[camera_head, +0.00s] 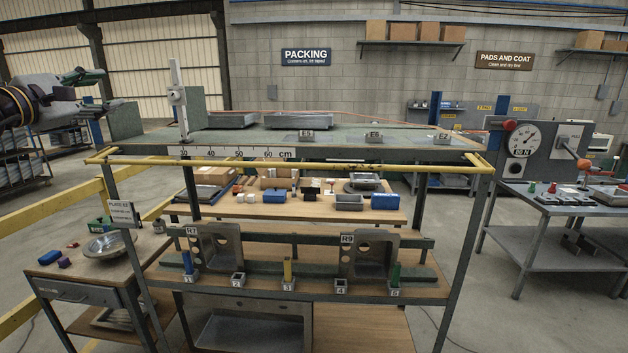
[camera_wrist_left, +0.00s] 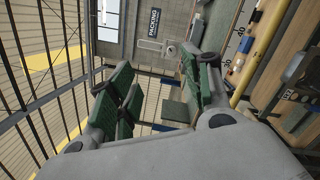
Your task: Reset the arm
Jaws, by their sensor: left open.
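My left gripper (camera_head: 104,90) is at the upper left of the head view, raised and left of the rack's top shelf. Its jaws are open, with a clear gap between the green-padded fingers. In the left wrist view the same gripper (camera_wrist_left: 160,85) is spread open, and nothing is between its fingers. My right gripper does not show in either view.
The rack (camera_head: 350,172) has a yellow front rail and a scaled top shelf. A side table with a metal bowl (camera_head: 108,245) is at left, a gauge bench (camera_head: 560,210) at right.

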